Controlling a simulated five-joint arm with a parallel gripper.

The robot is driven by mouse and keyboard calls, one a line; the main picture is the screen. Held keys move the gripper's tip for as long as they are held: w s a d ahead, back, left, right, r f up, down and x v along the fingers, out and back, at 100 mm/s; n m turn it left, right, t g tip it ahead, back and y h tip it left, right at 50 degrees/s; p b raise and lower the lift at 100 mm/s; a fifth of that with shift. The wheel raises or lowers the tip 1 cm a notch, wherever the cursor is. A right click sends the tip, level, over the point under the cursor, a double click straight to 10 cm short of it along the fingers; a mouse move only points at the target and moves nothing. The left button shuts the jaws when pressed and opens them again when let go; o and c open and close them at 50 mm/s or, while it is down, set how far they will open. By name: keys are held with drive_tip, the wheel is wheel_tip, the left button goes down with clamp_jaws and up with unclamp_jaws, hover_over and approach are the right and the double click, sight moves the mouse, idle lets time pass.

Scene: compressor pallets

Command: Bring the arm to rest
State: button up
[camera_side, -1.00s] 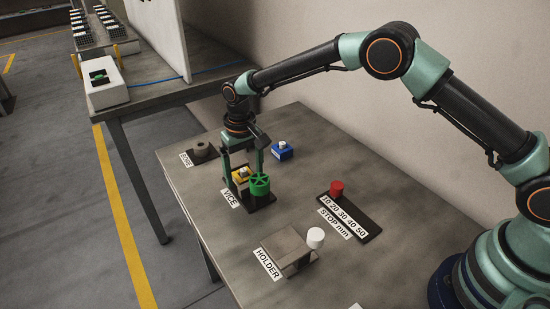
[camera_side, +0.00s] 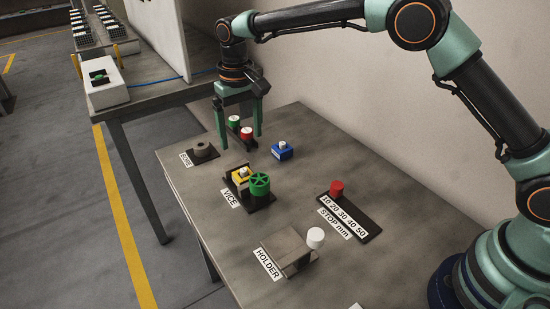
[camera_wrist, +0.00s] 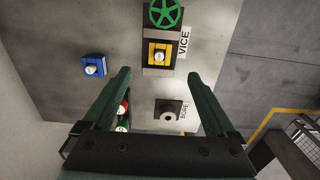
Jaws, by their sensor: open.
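My gripper (camera_side: 237,125) hangs above the far part of the table, fingers pointing down, open with nothing between them. In the wrist view its two green fingers (camera_wrist: 158,75) stand wide apart. The yellow block with a white top (camera_side: 242,175) sits in the vice (camera_side: 263,197) by the green handwheel (camera_side: 260,184); it also shows in the wrist view (camera_wrist: 160,56). A green button and a red button (camera_side: 246,132) on a dark base show between and behind the fingers. The left finger partly hides them in the wrist view.
A blue block (camera_side: 282,150) lies right of the gripper. The grey bore piece (camera_side: 201,149) stands at the left edge. The stop rail with a red knob (camera_side: 336,188) and the holder with a white knob (camera_side: 315,238) are nearer. A second table (camera_side: 150,97) stands behind.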

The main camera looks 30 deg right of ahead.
drive_tip(key=s+d+r+t, duration=0.3)
drive_tip(key=s+d+r, duration=0.6)
drive_tip(key=d+r, duration=0.3)
drive_tip(key=s+d+t, duration=0.1)
drive_tip(key=s+d, duration=0.2)
drive_tip(key=s, duration=0.4)
drive_tip(key=s+d+f+t, duration=0.1)
drive_tip(key=s+d, duration=0.3)
drive_tip(key=s, duration=0.2)
drive_tip(key=shift+s+t, duration=0.3)
drive_tip(key=shift+s, duration=0.1)
